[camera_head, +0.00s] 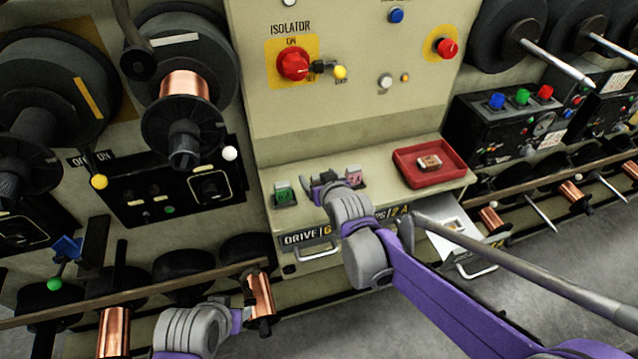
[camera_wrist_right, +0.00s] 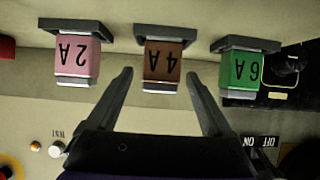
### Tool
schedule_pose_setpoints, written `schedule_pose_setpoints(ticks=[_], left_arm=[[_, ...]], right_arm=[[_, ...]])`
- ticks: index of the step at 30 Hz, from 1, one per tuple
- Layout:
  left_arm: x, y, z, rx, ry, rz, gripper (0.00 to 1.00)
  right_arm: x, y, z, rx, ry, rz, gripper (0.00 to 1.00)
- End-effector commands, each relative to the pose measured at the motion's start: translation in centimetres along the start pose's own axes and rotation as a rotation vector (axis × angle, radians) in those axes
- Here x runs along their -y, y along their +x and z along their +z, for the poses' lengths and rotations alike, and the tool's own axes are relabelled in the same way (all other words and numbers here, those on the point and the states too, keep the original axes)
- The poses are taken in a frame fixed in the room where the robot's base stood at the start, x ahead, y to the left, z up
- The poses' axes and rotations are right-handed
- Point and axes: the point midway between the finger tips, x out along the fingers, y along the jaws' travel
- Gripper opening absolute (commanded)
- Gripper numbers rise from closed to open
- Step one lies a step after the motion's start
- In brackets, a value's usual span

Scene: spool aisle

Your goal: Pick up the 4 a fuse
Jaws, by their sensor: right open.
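The brown 4 A fuse (camera_wrist_right: 164,62) shows in the right wrist view, upside down in a dark holder, between a pink 2 A fuse (camera_wrist_right: 77,58) and a green 6 A fuse (camera_wrist_right: 242,70). My right gripper (camera_wrist_right: 160,80) is open, its fingertips just short of the 4 A fuse and to either side of it. In the head view my right gripper (camera_head: 324,184) is over the shelf, between the green fuse (camera_head: 285,194) and pink fuse (camera_head: 355,176), and hides the brown one. My left gripper (camera_head: 243,303) is low, by a copper spool; its jaws are unclear.
A red tray (camera_head: 404,171) with a small brown and white block stands on the shelf (camera_head: 385,200) to the right. Below it a drawer (camera_head: 462,241) stands open. Several spools and a rail (camera_head: 190,279) line the lower left. An isolator panel (camera_head: 345,100) rises behind.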

Motion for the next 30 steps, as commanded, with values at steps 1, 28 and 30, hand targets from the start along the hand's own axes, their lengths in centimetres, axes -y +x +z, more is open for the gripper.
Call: schedule_pose_setpoints(ticks=[1,28,30], left_arm=[[0.0,0.0,0.0,0.0,0.0,0.0,0.5],[0.0,-0.2,-0.1,-0.001,0.0,0.0,0.5],[0.0,-0.3,-0.3,-0.002,0.0,0.0,0.5]], right_arm=[[0.0,0.0,0.0,0.0,0.0,0.0,0.85],[0.0,-0.7,-1.2,-0.001,0.0,0.0,0.0],[0.0,-1.3,-2.3,-0.001,0.0,0.0,0.0]])
